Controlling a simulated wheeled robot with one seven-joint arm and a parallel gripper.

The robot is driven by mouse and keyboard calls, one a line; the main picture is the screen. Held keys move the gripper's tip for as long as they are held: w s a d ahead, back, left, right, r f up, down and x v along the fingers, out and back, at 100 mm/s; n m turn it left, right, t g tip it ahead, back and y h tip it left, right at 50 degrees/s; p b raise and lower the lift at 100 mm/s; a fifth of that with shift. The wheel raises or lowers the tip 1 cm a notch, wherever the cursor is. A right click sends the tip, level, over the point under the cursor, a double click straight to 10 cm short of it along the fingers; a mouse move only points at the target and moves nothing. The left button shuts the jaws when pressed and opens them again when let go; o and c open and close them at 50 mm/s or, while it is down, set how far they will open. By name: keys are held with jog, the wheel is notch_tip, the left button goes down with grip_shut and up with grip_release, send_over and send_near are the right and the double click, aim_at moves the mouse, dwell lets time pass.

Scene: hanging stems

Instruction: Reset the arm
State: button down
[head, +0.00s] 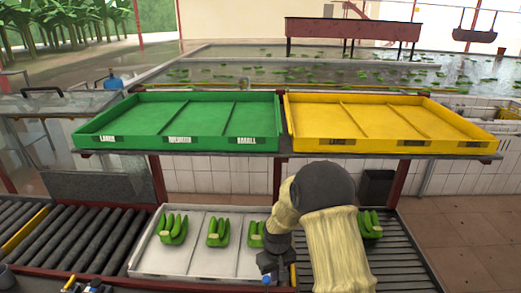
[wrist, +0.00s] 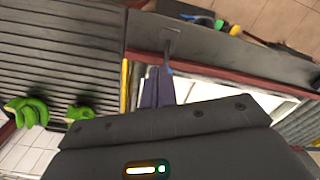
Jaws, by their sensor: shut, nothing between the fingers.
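My arm reaches down in front of the white tray in the head view. My gripper (head: 276,268) is partly hidden by the arm's links. In the wrist view its dark fingers (wrist: 158,86) are together with nothing between them. Several green banana bunches lie in the white tray (head: 190,262), among them a left one (head: 173,229), a middle one (head: 218,233) and one beside my arm (head: 256,235). Another bunch (head: 370,224) shows right of my arm. The wrist view shows two bunches (wrist: 27,112) at the left.
An empty green tray (head: 180,123) with size labels and an empty yellow tray (head: 390,122) sit on the shelf above. A water basin with floating bananas (head: 330,75) lies behind. A dark bin (head: 377,187) stands under the shelf.

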jog(key=s+d+r+m+b, duration=0.1)
jog(key=s+d+r+b, duration=0.1)
jog(key=s, duration=0.4)
jog(key=s+d+r+m+t+b, duration=0.1)
jog(key=s+d+r+m, duration=0.1)
jog(key=s+d+r, duration=0.2)
jog(key=s+d+r+m+t+b, duration=0.1)
jog(key=s+d+r+b, duration=0.1)
jog(key=s, duration=0.7)
jog(key=d+r, duration=0.1)
jog(key=d, duration=0.1)
jog(key=shift+d+r+m+b, duration=0.25)
jog(key=shift+d+m+b, duration=0.05)
jog(key=shift+d+m, duration=0.1)
